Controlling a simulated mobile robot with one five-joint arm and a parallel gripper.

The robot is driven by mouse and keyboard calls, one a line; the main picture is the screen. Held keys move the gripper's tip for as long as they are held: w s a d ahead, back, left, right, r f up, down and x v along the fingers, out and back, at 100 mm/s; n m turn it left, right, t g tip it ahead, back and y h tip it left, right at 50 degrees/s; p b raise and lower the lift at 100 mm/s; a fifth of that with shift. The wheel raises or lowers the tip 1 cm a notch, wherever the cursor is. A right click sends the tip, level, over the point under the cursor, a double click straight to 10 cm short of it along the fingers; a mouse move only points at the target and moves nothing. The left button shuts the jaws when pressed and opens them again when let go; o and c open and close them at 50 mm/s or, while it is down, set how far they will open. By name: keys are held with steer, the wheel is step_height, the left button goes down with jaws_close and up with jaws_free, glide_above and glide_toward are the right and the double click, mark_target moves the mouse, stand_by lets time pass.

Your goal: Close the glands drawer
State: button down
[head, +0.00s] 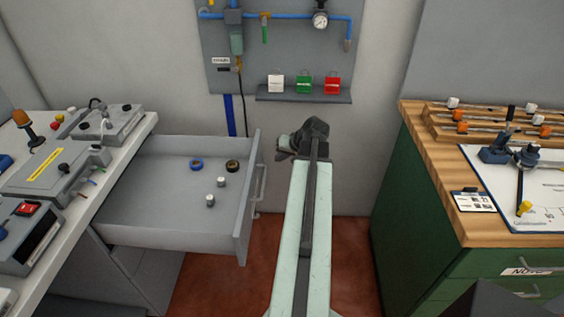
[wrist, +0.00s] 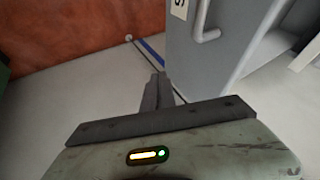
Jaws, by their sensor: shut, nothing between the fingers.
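The grey drawer (head: 175,235) stands pulled out from the left bench in the head view. Two tape-like rolls, one blue (head: 196,164) and one dark (head: 232,166), and two small silver fittings (head: 221,182) lie in it. Its bar handle (head: 260,187) is on the right-facing front. My gripper (head: 283,153) is shut and empty, just right of the drawer front's far end. In the wrist view the shut fingers (wrist: 158,90) are beside the drawer front (wrist: 190,65), with the handle (wrist: 209,35) and part of a label visible. I cannot tell whether they touch.
The left bench (head: 130,135) carries control boxes. A wooden-topped green cabinet (head: 405,200) stands at right with racks and a clipboard. A grey wall panel (head: 215,60) with blue piping and a shelf is behind.

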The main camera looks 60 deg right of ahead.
steer(key=w+a+f+b, duration=0.1)
steer(key=w+a+f, duration=0.1)
steer(key=w, duration=0.3)
steer(key=shift+w+f, duration=0.3)
steer(key=shift+f, duration=0.15)
